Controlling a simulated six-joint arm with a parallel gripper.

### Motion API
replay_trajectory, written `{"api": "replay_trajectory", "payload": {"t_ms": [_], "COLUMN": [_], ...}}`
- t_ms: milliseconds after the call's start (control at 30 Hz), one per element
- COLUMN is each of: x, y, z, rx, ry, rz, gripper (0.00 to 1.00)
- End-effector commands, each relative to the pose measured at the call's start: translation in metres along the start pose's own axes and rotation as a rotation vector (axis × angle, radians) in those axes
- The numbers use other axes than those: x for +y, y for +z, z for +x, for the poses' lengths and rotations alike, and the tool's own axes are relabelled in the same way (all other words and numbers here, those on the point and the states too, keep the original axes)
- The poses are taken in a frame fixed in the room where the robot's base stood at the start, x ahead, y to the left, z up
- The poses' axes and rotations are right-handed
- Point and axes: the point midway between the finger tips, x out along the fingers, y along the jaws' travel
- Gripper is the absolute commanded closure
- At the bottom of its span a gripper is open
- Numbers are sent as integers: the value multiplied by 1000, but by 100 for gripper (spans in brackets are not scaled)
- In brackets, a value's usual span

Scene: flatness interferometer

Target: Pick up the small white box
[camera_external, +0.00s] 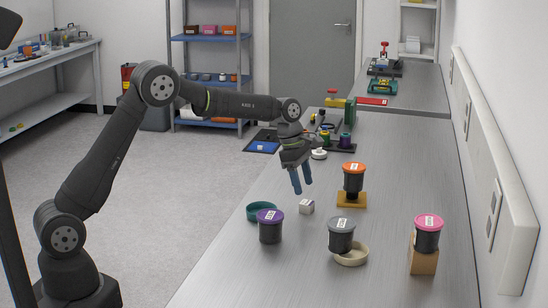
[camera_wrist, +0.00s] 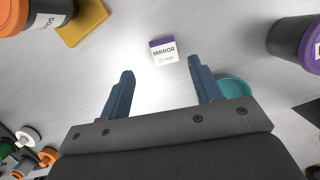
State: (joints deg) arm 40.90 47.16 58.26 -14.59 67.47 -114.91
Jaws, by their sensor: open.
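The small white box (camera_external: 306,207) sits on the grey metal bench, between the purple-lidded and orange-lidded canisters. In the wrist view the white box (camera_wrist: 164,52) has a purple band and a label reading "MIRROR". My gripper (camera_external: 302,190) is open and empty, above the bench and just behind the box in the external view. In the wrist view the two blue fingers of my gripper (camera_wrist: 160,68) stand apart, and the box shows beyond and between their tips, nearer the right finger. I see no contact between fingers and box.
A purple-lidded canister (camera_external: 270,226) and a teal dish (camera_external: 259,211) stand left of the box. A grey-lidded canister (camera_external: 341,236) stands at a cream dish (camera_external: 352,257). An orange-lidded canister (camera_external: 353,179) and pink-lidded canister (camera_external: 428,234) stand to the right. Bench around the box is clear.

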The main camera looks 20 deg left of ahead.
Motion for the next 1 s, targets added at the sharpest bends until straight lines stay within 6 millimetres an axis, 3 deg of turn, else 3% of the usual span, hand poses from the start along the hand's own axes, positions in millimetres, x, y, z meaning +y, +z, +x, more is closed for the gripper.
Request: {"api": "replay_trajectory", "payload": {"t_ms": [267, 533, 767, 800, 1000], "x": [-2, -7, -6, -6, -6], "y": [0, -1, -1, -1, -1], "z": [17, 56, 59, 59, 59], "rx": [1, 2, 0, 0, 0], "ry": [-1, -1, 2, 2, 2], "rz": [1, 0, 0, 0, 0], "gripper": [42, 42, 42, 43, 83]}}
